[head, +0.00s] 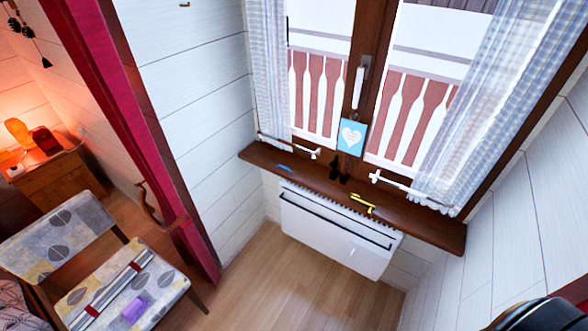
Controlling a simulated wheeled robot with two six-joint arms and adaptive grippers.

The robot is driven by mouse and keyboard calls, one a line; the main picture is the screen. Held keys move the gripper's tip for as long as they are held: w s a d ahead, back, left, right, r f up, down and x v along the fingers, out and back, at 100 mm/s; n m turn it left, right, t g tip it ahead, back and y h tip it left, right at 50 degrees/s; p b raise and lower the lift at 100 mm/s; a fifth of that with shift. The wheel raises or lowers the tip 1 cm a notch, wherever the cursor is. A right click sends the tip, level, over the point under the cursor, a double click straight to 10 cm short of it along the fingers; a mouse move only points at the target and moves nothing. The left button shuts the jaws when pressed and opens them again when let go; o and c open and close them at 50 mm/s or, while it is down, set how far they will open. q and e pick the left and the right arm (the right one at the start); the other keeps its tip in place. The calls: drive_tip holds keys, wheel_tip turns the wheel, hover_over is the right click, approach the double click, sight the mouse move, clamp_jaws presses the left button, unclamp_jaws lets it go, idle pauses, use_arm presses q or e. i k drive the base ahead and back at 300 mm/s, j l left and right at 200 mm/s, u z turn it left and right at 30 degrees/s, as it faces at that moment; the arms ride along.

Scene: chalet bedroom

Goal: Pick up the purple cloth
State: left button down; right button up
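The purple cloth (135,310) is a small, flat, folded-looking patch on the seat of a patterned chair (160,284) at the lower left of the head view. It lies close to a grey and red banded strip (112,290) that runs across the seat. Neither of my grippers shows in this view, and nothing is touching the cloth.
A wooden windowsill (315,185) holds small items, including a yellow one (362,204) and a blue one (284,168). A white heater (335,235) hangs below. The wooden floor (270,285) right of the chair is clear.

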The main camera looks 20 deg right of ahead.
sight(134, 311)
drive_tip(key=u, duration=1.35)
